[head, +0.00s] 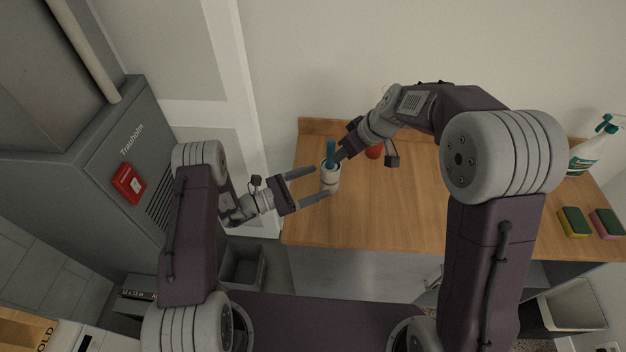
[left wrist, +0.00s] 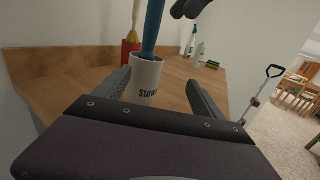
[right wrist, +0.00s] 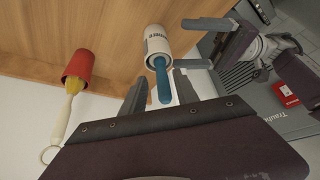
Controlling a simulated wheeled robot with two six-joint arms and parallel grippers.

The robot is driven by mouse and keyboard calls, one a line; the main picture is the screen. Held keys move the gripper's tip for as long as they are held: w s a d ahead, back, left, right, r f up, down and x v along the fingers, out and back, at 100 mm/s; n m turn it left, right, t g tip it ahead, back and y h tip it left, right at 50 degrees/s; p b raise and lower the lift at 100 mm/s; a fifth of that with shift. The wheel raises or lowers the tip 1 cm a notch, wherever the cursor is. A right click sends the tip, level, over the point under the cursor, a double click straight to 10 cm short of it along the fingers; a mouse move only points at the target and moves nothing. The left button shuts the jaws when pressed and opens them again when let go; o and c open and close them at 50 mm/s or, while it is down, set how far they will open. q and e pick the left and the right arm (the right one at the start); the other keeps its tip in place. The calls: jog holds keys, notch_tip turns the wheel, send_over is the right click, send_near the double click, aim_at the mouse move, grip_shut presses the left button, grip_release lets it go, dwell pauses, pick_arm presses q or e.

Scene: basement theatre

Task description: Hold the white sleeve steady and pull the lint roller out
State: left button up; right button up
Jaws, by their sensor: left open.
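The white sleeve (head: 330,179) stands upright on the wooden counter near its left end, with dark lettering visible in the left wrist view (left wrist: 144,82). The lint roller's blue handle (head: 331,150) sticks up out of it; the roller part is hidden inside. My left gripper (head: 321,182) is open, with its fingers on either side of the sleeve and visible gaps. My right gripper (right wrist: 159,74) is open above the sleeve, and the blue handle (right wrist: 163,84) shows between its fingers, apparently untouched. In the head view the right fingers are partly hidden beside the handle.
A red cup (right wrist: 78,66) holding a yellow-and-cream brush stands close to the sleeve. A spray bottle (head: 586,153) and two sponges (head: 573,222) are at the counter's right end. The wooden counter (head: 400,215) is clear in the middle. A grey cabinet stands left.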

pick_arm(q)
jog(key=shift+w+f+n+t+y, duration=0.8)
jog(key=shift+w+f+t, duration=0.05)
jog(key=shift+w+t, duration=0.2)
jog(key=x, duration=0.9)
jog(key=shift+f, duration=0.1)
jog(key=shift+c, duration=0.5)
jog(key=c, duration=1.4)
jog(key=shift+o, duration=0.2)
